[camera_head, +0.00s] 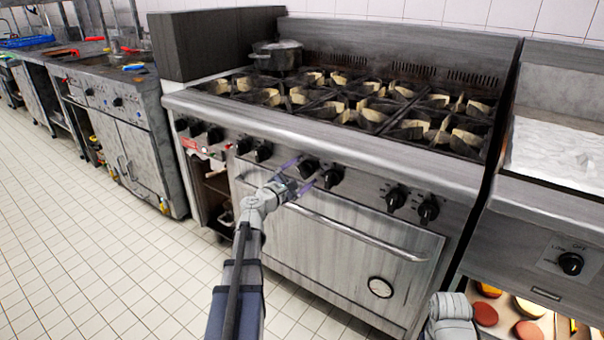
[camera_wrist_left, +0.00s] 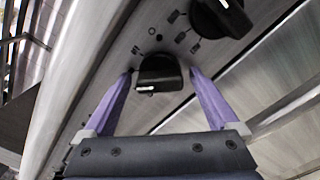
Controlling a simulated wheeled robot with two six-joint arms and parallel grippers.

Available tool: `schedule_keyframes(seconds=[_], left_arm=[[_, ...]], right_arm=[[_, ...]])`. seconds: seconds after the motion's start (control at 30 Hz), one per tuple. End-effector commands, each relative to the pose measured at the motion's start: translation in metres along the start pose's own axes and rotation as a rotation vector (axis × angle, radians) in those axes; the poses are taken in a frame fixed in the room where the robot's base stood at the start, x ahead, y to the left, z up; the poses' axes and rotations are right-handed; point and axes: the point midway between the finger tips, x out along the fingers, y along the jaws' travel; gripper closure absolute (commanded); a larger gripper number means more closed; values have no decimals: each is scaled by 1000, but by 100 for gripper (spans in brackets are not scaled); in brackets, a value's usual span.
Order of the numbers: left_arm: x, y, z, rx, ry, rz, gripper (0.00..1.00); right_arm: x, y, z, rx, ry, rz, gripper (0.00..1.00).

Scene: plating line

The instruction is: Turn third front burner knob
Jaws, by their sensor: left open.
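The stove's front panel (camera_head: 360,185) carries a row of black burner knobs. My left gripper (camera_head: 299,175) is open at this panel, with its purple fingers toward one knob (camera_head: 309,167) near the middle of the row. In the left wrist view that black knob (camera_wrist_left: 158,76) sits between the two spread fingertips (camera_wrist_left: 162,74), close to both; I cannot tell whether they touch it. Its white mark lies about level in that view. A neighbouring knob (camera_wrist_left: 220,16) shows at upper right; in the head view a neighbour (camera_head: 333,177) is just right.
An oven door handle (camera_head: 350,232) runs below the panel, under my left gripper. A pot (camera_head: 276,56) stands at the stove top's back left. Another appliance with a knob (camera_head: 570,263) is at right. The tiled floor at left is clear.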

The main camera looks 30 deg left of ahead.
Motion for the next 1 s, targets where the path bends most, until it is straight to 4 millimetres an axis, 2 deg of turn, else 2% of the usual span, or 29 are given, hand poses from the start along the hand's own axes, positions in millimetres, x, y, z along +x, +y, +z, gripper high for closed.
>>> schedule_keyframes(seconds=[0.1,0.8,1.0], left_arm=[[0,0,0,0,0,0,9],[0,0,0,0,0,0,88],[0,0,0,16,0,-1,88]], right_arm=[[0,0,0,0,0,0,50],[0,0,0,0,0,0,50],[0,0,0,0,0,0,50]])
